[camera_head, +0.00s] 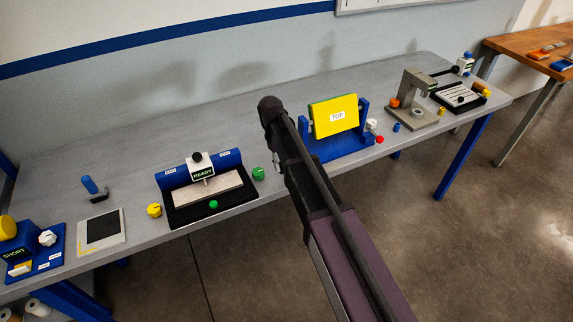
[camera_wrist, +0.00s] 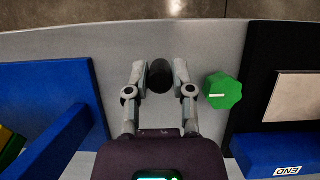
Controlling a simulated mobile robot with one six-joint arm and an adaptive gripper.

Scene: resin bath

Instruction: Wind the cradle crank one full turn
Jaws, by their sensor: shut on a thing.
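The cradle is a blue stand (camera_head: 340,148) holding a yellow plate (camera_head: 334,115) marked TOP, with a green edge, tilted between two uprights. In the wrist view its blue base (camera_wrist: 45,100) fills the left side. My gripper (camera_wrist: 159,77) is over the bench strip between the cradle and the black tray, its two grey fingers closed on the sides of a dark round grip (camera_wrist: 160,72), which looks like the crank handle. The rest of the crank is hidden.
A green knob (camera_wrist: 223,91) is close beside my right finger. The black tray (camera_head: 212,210) with its READY head (camera_head: 201,170) stands left of my arm. A white knob (camera_head: 371,124) and red button (camera_head: 379,140) sit right of the cradle. A grey press (camera_head: 418,90) stands farther right.

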